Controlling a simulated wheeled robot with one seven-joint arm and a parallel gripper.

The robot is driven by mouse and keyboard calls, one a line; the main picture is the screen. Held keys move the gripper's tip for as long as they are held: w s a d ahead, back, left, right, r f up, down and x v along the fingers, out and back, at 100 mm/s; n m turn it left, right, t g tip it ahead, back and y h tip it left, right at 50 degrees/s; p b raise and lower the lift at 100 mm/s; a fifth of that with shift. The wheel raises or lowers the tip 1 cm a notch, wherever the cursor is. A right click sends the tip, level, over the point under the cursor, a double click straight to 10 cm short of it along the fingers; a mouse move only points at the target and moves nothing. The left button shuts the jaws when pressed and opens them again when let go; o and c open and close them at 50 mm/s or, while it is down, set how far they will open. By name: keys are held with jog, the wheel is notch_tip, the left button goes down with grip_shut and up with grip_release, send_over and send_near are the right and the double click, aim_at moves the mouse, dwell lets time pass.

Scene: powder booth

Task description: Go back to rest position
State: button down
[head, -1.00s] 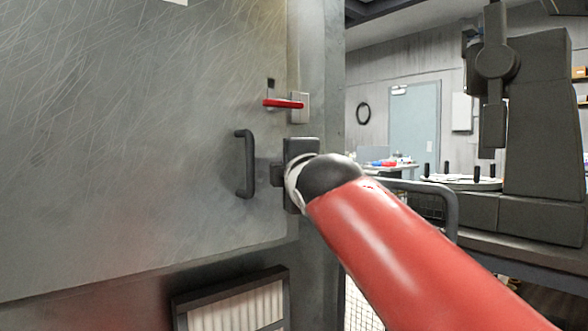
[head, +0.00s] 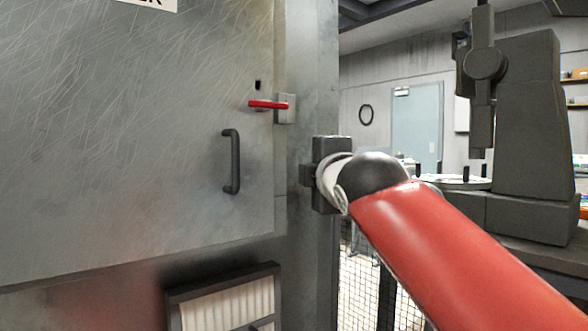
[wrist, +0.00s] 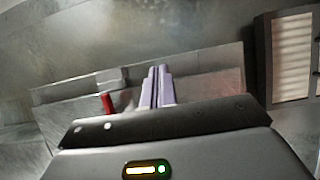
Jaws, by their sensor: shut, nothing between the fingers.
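My gripper (wrist: 158,86) is in the wrist view, its two pale fingers pressed together with nothing between them. It points toward a grey metal surface. In the head view my red arm reaches in from the lower right, and its dark wrist end is in front of the door frame, to the right of the black door handle (head: 232,162). The fingers cannot be made out there. The grey booth door (head: 120,130) looks shut. A red lever (head: 268,104) lies level across the door's right edge; a red piece (wrist: 107,103) also shows in the wrist view.
A louvred panel (head: 222,305) is below the door and also shows in the wrist view (wrist: 292,58). At right stand a large dark grey machine (head: 535,120) and a round table (head: 462,184). A wire mesh (head: 362,270) is behind my arm.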

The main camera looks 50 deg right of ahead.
jog(key=s+d, duration=0.1)
jog(key=s, duration=0.2)
jog(key=s+d, duration=0.1)
jog(key=shift+s+d, duration=0.25)
jog(key=shift+d, duration=0.05)
jog(key=shift+a, duration=0.1)
